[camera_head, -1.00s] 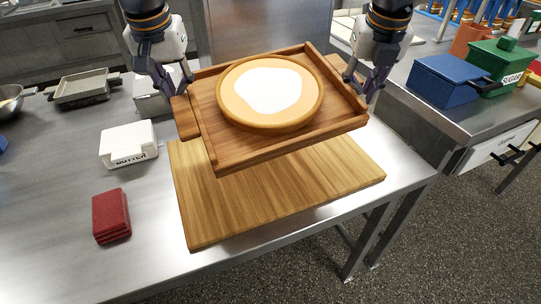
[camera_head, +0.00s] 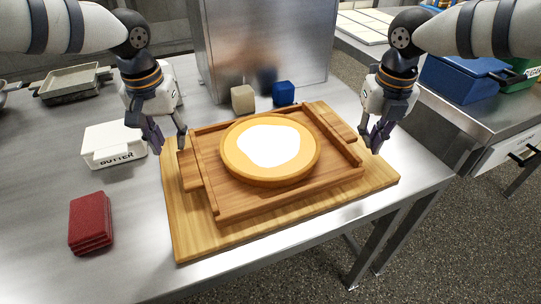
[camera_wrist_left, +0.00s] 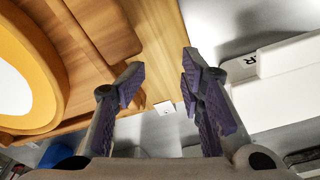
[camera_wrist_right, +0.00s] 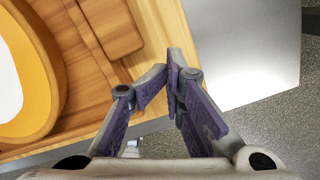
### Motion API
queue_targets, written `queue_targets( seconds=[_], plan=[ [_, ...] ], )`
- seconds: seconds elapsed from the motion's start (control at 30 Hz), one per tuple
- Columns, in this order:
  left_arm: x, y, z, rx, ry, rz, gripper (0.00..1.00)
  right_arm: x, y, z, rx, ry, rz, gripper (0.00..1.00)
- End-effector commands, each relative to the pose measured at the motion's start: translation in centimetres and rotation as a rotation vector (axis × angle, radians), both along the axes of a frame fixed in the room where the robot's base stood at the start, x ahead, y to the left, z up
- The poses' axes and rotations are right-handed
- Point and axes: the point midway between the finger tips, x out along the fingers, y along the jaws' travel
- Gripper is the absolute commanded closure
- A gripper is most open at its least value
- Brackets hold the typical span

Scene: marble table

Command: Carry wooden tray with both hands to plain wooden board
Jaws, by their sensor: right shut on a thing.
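The wooden tray (camera_head: 221,205) lies flat on the plain wooden board (camera_head: 195,243), which shows along the front and sides. A round orange-rimmed dish with a white centre (camera_head: 268,148) sits on the tray. My left gripper (camera_head: 168,142) is open and empty just off the tray's left handle (camera_head: 190,170); its spread fingers show in the left wrist view (camera_wrist_left: 163,82). My right gripper (camera_head: 371,140) is beside the tray's right handle (camera_head: 338,124). Its fingers are close together in the right wrist view (camera_wrist_right: 167,82), with the handle outside them; what they grip cannot be made out.
A white butter box (camera_head: 113,145) and dark red stacked squares (camera_head: 90,222) stand left of the board. A beige cube (camera_head: 243,98) and a blue cube (camera_head: 284,92) are behind the tray. The table's front edge lies close to the board.

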Motion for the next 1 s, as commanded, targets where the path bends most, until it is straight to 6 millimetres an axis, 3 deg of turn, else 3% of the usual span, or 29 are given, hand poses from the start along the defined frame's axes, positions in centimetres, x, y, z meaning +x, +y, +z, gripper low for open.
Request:
queue_targets(
  seconds=[0.1,0.27,0.67,0.77,1.0],
  plan=[
    [0.0,0.1,-0.1,0.002,0.002,0.0,0.65,0.0,-0.1,-0.1,-0.002,0.001,-0.001,1.0],
    [0.0,0.2,-0.1,0.004,0.002,0.001,0.65,0.0,-0.2,-0.1,-0.004,0.002,-0.003,0.61],
    [0.0,0.3,0.0,0.005,0.002,0.003,0.65,0.0,-0.3,-0.1,-0.004,0.002,-0.005,0.61],
    [-0.1,0.2,1.5,0.006,-0.001,0.004,0.65,0.0,-0.3,-0.1,-0.004,0.002,-0.005,0.61],
    [-0.7,0.3,7.9,0.007,-0.003,0.004,0.65,0.0,-0.3,-0.1,-0.004,0.002,-0.005,0.61]
  ],
)
